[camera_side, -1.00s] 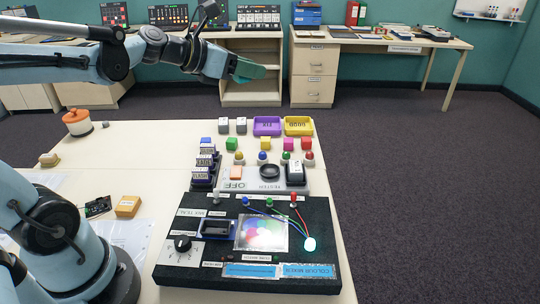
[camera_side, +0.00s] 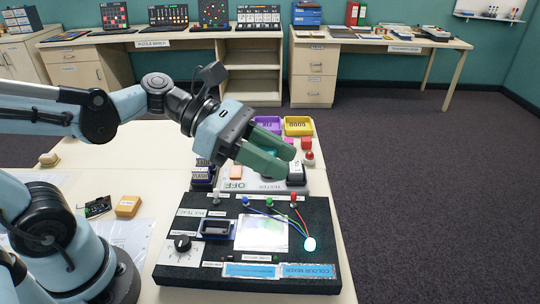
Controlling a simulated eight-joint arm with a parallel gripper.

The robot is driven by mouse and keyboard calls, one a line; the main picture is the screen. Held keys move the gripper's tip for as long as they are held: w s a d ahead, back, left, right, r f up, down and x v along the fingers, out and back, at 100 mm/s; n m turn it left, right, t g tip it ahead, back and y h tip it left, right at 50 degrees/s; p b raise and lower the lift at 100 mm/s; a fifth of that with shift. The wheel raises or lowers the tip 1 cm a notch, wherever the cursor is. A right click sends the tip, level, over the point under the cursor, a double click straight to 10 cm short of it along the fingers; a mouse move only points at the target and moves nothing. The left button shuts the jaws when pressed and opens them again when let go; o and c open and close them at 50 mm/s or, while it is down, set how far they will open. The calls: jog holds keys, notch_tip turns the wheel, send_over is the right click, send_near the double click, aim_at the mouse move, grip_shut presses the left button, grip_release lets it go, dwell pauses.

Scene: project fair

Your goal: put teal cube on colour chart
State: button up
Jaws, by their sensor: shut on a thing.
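My gripper (camera_side: 283,163) reaches down to the right over the rear of the work table, behind the black board. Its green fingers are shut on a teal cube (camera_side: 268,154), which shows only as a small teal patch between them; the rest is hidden. The colour chart (camera_side: 261,233) appears to be the square panel in the middle of the black board. It looks almost white, with faint tints, and nothing stands on it. The gripper is above and behind it in the picture.
The black board (camera_side: 320,262) carries a knob (camera_side: 182,243), small levers, wires and a lit lamp (camera_side: 310,244). A tester (camera_side: 262,186) lies behind it. Purple and yellow trays (camera_side: 298,126) stand at the back. My arm hides several coloured blocks.

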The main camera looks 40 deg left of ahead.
jog(key=s+d+f+m+g+h, duration=0.1)
jog(key=s+d+m+g, duration=0.2)
jog(key=s, duration=0.2)
jog(key=s+d+f+m+g, duration=0.2)
jog(key=s+g, duration=0.1)
jog(key=s, duration=0.2)
jog(key=m+g, duration=0.1)
send_over(266, 237)
notch_tip(266, 237, down, 7)
jog(key=shift+d, duration=0.1)
jog(key=shift+f, duration=2)
jog(key=o, duration=1.1)
